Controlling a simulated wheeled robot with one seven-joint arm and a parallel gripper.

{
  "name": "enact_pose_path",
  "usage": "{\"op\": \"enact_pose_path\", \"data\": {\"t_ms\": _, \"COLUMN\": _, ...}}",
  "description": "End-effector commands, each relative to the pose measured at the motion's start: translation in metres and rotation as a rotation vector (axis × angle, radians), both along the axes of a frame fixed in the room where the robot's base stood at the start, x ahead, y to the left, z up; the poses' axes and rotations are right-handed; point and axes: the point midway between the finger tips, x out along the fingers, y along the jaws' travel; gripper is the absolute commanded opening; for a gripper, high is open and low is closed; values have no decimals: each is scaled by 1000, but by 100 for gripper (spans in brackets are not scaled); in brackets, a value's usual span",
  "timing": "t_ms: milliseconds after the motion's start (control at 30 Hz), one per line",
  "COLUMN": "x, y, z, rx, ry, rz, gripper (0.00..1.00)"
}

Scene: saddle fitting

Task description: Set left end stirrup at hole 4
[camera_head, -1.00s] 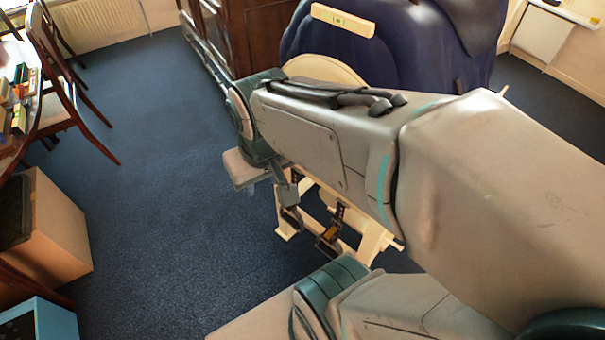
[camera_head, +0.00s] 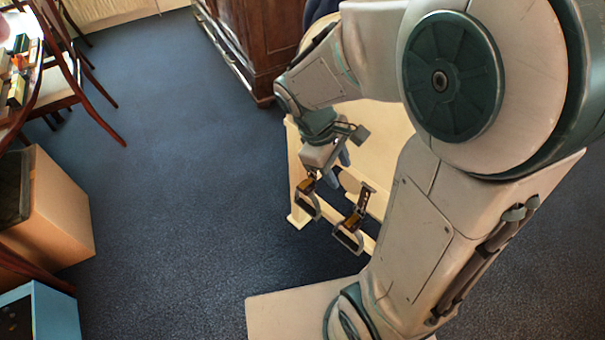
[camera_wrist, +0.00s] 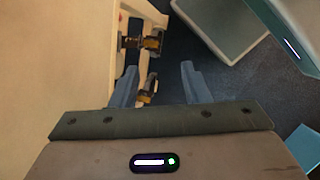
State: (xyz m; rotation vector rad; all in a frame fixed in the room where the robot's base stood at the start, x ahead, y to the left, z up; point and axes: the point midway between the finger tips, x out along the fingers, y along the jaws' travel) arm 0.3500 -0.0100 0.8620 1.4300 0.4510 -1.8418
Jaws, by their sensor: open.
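Two stirrups hang on straps from a cream wooden stand (camera_head: 298,168). The left stirrup (camera_head: 309,205) and the right stirrup (camera_head: 348,238) are metal loops with brown fittings. The right strap (camera_head: 363,201) is dark with small holes; I cannot read hole numbers. My gripper (camera_head: 337,166) is open and empty, just above and beside the left stirrup. In the wrist view, my gripper (camera_wrist: 158,76) has both fingers apart. One brown fitting (camera_wrist: 149,88) shows beyond the gap, close to the left finger, and another (camera_wrist: 152,41) lies farther up. I cannot tell which stirrup each belongs to.
A wooden cabinet (camera_head: 262,40) stands behind. A chair (camera_head: 85,80), a table with small items, a cardboard box (camera_head: 65,215) and a blue box (camera_head: 55,315) are at left. Blue carpet (camera_head: 180,170) between is clear. My arm hides most of the right side.

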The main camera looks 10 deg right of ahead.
Motion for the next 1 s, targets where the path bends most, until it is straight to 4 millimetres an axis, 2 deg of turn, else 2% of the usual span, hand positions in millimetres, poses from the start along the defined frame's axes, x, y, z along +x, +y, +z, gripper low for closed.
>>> {"op": "enact_pose_path", "data": {"t_ms": 33, "x": 7, "y": 2, "z": -32, "rx": -42, "ry": 63, "rz": 87, "gripper": 42}}
{"op": "enact_pose_path", "data": {"t_ms": 467, "x": 68, "y": 15, "z": -199, "rx": -411, "ry": 603, "rz": 838, "gripper": 42}}
{"op": "enact_pose_path", "data": {"t_ms": 700, "x": 101, "y": 35, "z": -299, "rx": -644, "ry": 945, "rz": 1221, "gripper": 42}}
{"op": "enact_pose_path", "data": {"t_ms": 1000, "x": 129, "y": 73, "z": -431, "rx": -976, "ry": 1419, "rz": 1616, "gripper": 42}}
